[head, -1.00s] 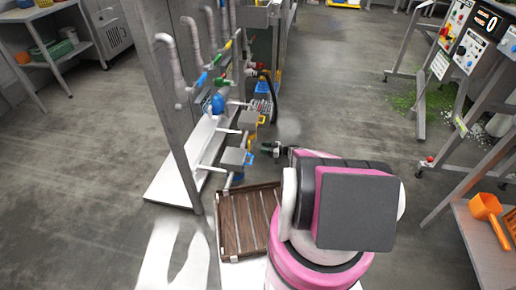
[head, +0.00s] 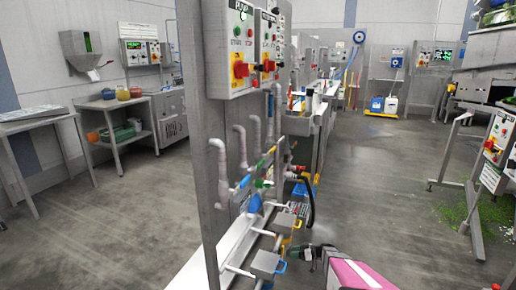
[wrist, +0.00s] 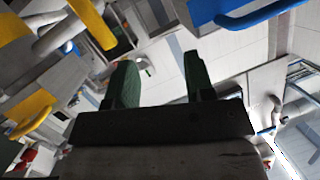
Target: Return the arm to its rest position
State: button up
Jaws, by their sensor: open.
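My gripper (wrist: 158,88) shows in the wrist view with two dark green fingers standing apart and nothing between them. In the head view my gripper (head: 308,256) is small, at the lower middle, just right of the pipework with the blue and yellow handles. My pink and grey arm is cut off by the bottom edge there. Whether the gripper touches the pipework cannot be told.
A valve panel with grey pipes (head: 243,155) stands left of my arm. Blue handles (wrist: 262,14) and a yellow handle (wrist: 32,115) are close in the wrist view. Grey floor (head: 390,215) is open to the right. A control stand (head: 492,150) is at far right.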

jog(key=s+a+r+m+g+h, duration=0.1)
jog(key=s+r+m+h, duration=0.5)
jog(key=s+r, duration=0.6)
jog(key=s+a+r+m+g+h, duration=0.1)
jog(key=s+r+m+h, duration=0.5)
jog(key=r, duration=1.1)
jog(key=s+g+h, duration=0.1)
jog(key=s+h, duration=0.2)
jog(key=s, duration=0.3)
jog(key=shift+a+r, duration=0.2)
jog(key=shift+r, duration=0.05)
jog(key=shift+c, duration=0.3)
